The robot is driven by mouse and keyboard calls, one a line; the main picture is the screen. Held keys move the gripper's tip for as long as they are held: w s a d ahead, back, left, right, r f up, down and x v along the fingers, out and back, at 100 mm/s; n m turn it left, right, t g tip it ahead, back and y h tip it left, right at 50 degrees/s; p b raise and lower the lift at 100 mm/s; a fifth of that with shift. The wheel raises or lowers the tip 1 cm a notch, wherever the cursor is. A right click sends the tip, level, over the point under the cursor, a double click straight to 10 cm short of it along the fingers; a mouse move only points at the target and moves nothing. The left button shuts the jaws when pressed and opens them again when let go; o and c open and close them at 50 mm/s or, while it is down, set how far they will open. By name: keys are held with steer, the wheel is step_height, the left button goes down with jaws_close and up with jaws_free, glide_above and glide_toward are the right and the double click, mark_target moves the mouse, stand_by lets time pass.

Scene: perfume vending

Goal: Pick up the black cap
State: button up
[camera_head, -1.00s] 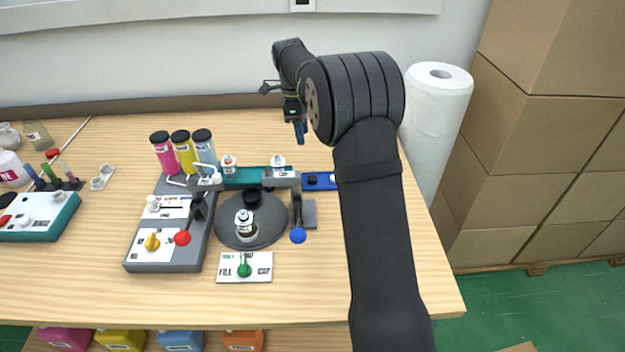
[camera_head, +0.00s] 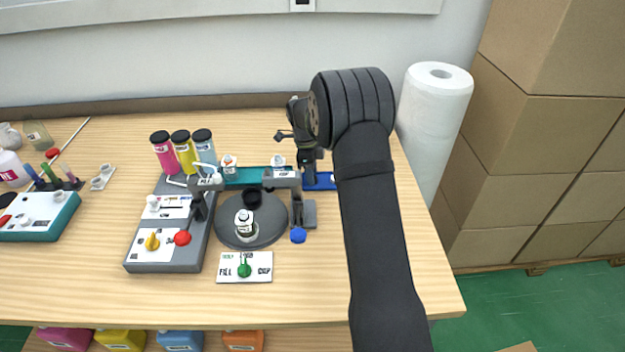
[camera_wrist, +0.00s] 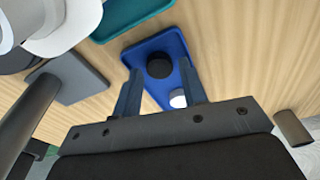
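The black cap (camera_wrist: 159,66) sits on the blue tray (camera_wrist: 150,46) in the wrist view. My gripper (camera_wrist: 158,68) is open, with its two blue fingers spread on either side of the cap in that view. Whether the fingertips are level with the cap or still above it, I cannot tell. In the head view my gripper (camera_head: 309,176) is down over the blue tray (camera_head: 326,181), hiding the black cap.
A white round piece (camera_wrist: 178,99) is close to the black cap on the tray. A teal tray (camera_head: 245,176) lies just left. The dark round turntable (camera_head: 228,228) with a bottle and the grey press parts (camera_head: 304,213) stand in front. A paper roll (camera_head: 435,120) stands right.

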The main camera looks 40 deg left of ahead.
steer(key=shift+f, duration=0.4)
steer(key=c, duration=0.7)
steer(key=shift+r, duration=0.1)
